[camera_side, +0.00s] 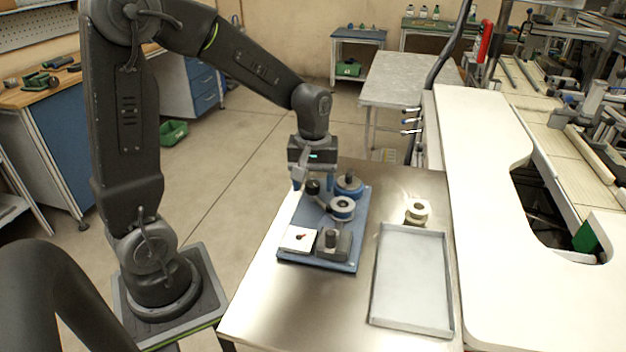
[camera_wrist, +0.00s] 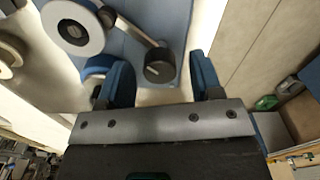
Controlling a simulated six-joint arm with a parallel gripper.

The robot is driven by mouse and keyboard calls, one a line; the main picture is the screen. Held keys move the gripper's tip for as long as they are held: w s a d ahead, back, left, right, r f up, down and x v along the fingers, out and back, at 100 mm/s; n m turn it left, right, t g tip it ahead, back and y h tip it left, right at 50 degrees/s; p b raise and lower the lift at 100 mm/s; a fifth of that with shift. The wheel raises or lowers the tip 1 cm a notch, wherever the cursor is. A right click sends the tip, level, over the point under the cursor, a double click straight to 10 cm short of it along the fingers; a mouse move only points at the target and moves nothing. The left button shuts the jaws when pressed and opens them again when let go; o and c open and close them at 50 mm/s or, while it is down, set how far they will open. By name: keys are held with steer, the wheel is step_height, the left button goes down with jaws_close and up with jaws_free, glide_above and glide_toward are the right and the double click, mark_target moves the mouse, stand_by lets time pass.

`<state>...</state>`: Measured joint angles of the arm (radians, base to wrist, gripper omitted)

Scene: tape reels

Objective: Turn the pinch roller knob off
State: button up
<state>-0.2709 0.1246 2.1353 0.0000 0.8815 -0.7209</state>
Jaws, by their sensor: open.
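A black round knob with a pale line on its top (camera_wrist: 160,66) stands on the blue base plate; in the side view it is a dark cylinder (camera_side: 312,187) near the plate's far end. A grey bar runs from beside it toward a reel. My gripper (camera_wrist: 163,80) points down with its blue fingers apart and nothing between them. In the wrist view the knob shows between the fingertips, slightly beyond them; contact cannot be told. In the side view my gripper (camera_side: 311,180) is over the far end of the blue base plate (camera_side: 290,258).
The plate carries a white-topped blue reel (camera_side: 343,204), a blue reel (camera_side: 349,183), a white square with a small pointer (camera_side: 299,239) and a grey block with a dark knob (camera_side: 331,239). A loose pale reel (camera_side: 417,210) and an empty grey tray (camera_side: 383,300) are to the right.

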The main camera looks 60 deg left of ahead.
steer(key=c, duration=0.9)
steer(key=shift+m, duration=0.5)
steer(key=m, duration=0.4)
steer(key=shift+m, duration=0.4)
steer(key=m, duration=0.5)
steer(key=shift+r+m, duration=0.1)
steer(key=shift+m, duration=0.2)
steer(key=o, duration=0.9)
